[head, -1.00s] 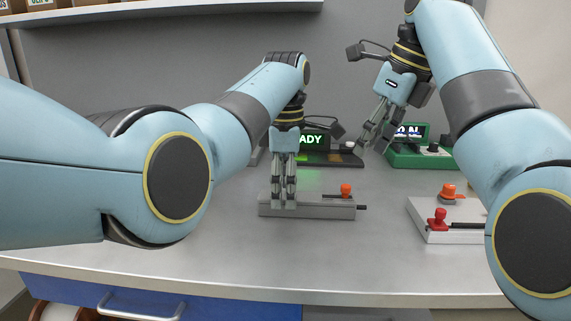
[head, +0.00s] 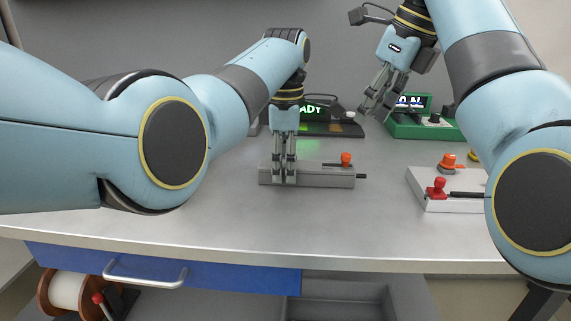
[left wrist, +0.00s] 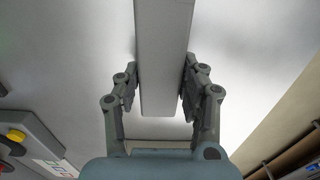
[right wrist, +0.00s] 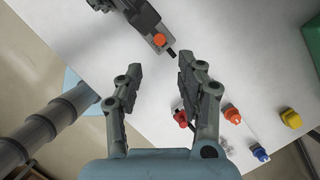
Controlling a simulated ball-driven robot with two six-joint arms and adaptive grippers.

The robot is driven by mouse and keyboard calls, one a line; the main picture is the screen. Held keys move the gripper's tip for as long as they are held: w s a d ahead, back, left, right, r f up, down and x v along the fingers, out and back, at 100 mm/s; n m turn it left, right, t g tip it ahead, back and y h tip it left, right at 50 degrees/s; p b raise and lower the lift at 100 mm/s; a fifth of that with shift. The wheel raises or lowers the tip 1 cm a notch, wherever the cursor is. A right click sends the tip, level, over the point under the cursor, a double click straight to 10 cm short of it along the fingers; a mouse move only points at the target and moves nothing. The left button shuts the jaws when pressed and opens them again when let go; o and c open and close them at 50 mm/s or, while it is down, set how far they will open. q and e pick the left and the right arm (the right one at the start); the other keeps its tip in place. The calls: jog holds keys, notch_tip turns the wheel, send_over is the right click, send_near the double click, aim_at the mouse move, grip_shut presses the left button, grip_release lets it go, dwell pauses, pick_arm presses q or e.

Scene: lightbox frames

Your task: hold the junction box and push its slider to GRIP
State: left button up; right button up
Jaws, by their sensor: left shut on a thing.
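The junction box, a long grey box (head: 325,178), lies on the bench in the head view. Its slider has an orange-red knob (head: 346,159) near the right end, and a dark rod sticks out there. My left gripper (head: 284,180) points down and is shut on the box left of the knob; the left wrist view shows the box (left wrist: 162,60) between its fingers. My right gripper (head: 371,113) is open and empty, above and behind the box's right end. The right wrist view shows the knob (right wrist: 160,40) beyond its fingertips. I see no readable GRIP mark.
A white box (head: 450,205) with a red knob (head: 437,188) and an orange knob (head: 449,161) stands at right. A green-based display unit (head: 425,131) and a dark unit with green letters (head: 318,129) stand behind. The bench front (head: 250,235) is clear.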

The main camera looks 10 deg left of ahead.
jog(key=shift+d+f+n, duration=0.15)
jog(key=shift+n, duration=0.25)
jog(key=c, duration=0.4)
jog(key=d+n, duration=0.1)
jog(key=n, duration=0.1)
jog(key=d+f+n+y, duration=0.1)
jog(key=n, duration=0.2)
jog(key=w+d+f+n+y, duration=0.1)
jog(key=d+n, duration=0.1)
jog(key=n, duration=0.1)
jog(key=shift+d+f+g, duration=0.1)
jog(key=shift+f+g, duration=0.15)
jog(key=shift+g, duration=0.05)
grip_shut()
jog(key=d+n+y, duration=0.3)
jog(key=d+n, duration=0.4)
jog(key=n, duration=0.7)
jog(key=shift+d+y, duration=0.25)
jog(key=shift+y, duration=0.15)
jog(key=shift+s, duration=0.1)
